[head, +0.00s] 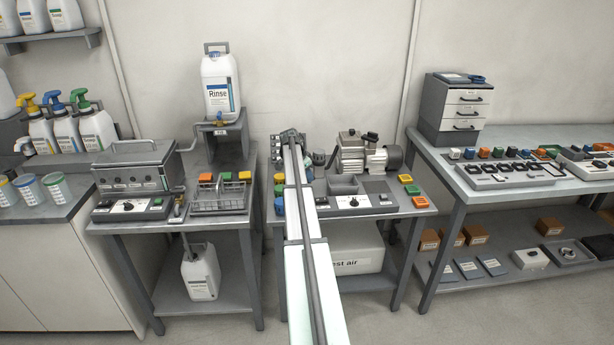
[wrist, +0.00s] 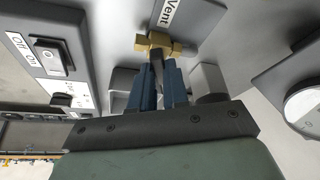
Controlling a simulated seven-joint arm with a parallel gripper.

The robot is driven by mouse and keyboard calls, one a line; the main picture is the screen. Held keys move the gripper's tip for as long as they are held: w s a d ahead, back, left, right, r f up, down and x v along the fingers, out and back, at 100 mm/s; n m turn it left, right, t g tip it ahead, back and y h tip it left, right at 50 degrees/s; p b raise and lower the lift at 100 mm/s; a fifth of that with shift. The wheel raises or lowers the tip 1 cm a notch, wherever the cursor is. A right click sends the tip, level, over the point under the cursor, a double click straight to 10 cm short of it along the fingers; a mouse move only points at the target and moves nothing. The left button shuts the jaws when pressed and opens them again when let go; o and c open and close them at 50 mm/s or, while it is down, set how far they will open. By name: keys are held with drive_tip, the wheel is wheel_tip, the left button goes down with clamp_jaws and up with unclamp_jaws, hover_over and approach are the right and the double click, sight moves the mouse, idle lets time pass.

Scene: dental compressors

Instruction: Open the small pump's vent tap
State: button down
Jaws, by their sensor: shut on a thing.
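In the wrist view, the brass vent tap (wrist: 160,44) sits on a grey surface below a white label reading "Vent" (wrist: 171,12). A short dark lever hangs from the brass body. My gripper (wrist: 157,72) has its blue fingers shut on this lever, just below the brass body. The lever's lower part is hidden between the fingers. In the head view, my arm reaches to the middle bench and hides the tap and fingertips. A pump with a grey motor (head: 382,158) stands right of my arm there; I cannot tell whether the tap belongs to it.
In the wrist view, an OFF/ON switch (wrist: 46,53) is at left and a round dial (wrist: 304,104) at right, both near my gripper. In the head view, orange and green blocks (head: 411,189) lie along the middle bench's right side. A Rinse bottle (head: 219,85) stands left.

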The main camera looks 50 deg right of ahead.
drive_tip(key=n+t, duration=0.1)
drive_tip(key=n, duration=0.3)
drive_tip(key=n+t, duration=0.1)
drive_tip(key=n, duration=0.1)
drive_tip(key=shift+s+a+n+t, duration=0.1)
drive_tip(key=shift+s+n+t, duration=0.2)
drive_tip(key=shift+s, duration=0.05)
drive_tip(key=n+t, duration=0.1)
drive_tip(key=n, duration=0.1)
drive_tip(key=n+y, duration=0.1)
drive_tip(key=n, duration=0.2)
drive_tip(key=shift+s+n+t, duration=0.2)
drive_tip(key=shift+n+t, duration=0.1)
drive_tip(key=shift+t, duration=0.1)
drive_tip(key=c, duration=1.1)
unclamp_jaws()
drive_tip(key=shift+d, duration=0.2)
drive_tip(key=shift+r, duration=0.1)
drive_tip(key=v, duration=1.3)
drive_tip(key=shift+s+r, duration=0.25)
drive_tip(key=shift+r, duration=0.05)
